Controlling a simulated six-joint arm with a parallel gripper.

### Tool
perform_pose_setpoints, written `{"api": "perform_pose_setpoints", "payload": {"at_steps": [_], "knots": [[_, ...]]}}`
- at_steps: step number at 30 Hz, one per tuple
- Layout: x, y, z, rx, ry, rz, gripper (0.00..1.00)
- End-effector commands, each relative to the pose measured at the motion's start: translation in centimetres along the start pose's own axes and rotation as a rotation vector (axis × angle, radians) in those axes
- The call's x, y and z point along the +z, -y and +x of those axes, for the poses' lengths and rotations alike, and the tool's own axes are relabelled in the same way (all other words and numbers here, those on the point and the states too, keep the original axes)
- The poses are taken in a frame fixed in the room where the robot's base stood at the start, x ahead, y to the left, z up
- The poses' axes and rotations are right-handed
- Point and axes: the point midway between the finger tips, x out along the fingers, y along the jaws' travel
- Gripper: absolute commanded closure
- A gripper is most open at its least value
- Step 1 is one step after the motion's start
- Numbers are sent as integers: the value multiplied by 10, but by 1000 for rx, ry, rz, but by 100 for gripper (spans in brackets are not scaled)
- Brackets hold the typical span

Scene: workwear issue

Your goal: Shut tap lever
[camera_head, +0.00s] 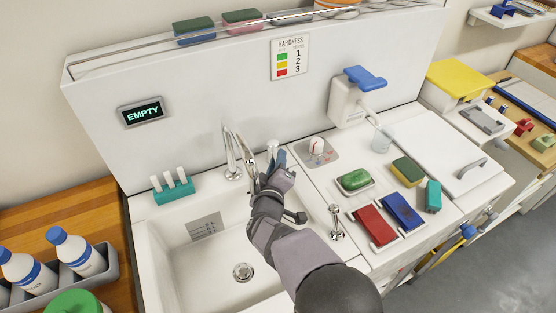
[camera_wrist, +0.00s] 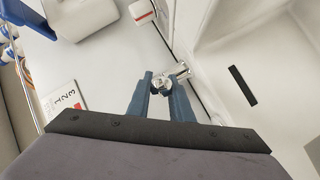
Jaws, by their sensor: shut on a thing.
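The chrome tap (camera_head: 232,158) stands at the back rim of the white sink (camera_head: 158,232), its curved spout rising beside my gripper. My gripper (camera_head: 272,162) is at the sink's back right, next to the tap. In the wrist view, the blue fingers of my gripper (camera_wrist: 160,95) are closed around a chrome fitting, which looks like the tap lever (camera_wrist: 161,84). A chrome piece of the lever (camera_head: 272,147) shows just above the fingers in the head view. My arm hides part of the sink. I cannot tell whether water runs.
A teal holder with white sticks (camera_head: 174,190) stands on the rim at left. A small chrome fixture (camera_head: 336,222) stands near my arm.

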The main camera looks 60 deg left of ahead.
Motion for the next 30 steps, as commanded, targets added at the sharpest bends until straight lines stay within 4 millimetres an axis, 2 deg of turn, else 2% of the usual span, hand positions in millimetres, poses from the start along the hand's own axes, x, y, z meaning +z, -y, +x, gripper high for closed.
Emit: {"api": "perform_pose_setpoints", "payload": {"at_steps": [1, 2, 3, 20, 30], "knots": [[-1, -2, 0, 3, -3, 0, 76], [-1, -2, 0, 3, -3, 0, 69], [-1, -1, 0, 3, -3, 0, 68], [1, -1, 1, -5, -13, -2, 68], [9, -4, 4, -61, -96, -26, 68]]}}
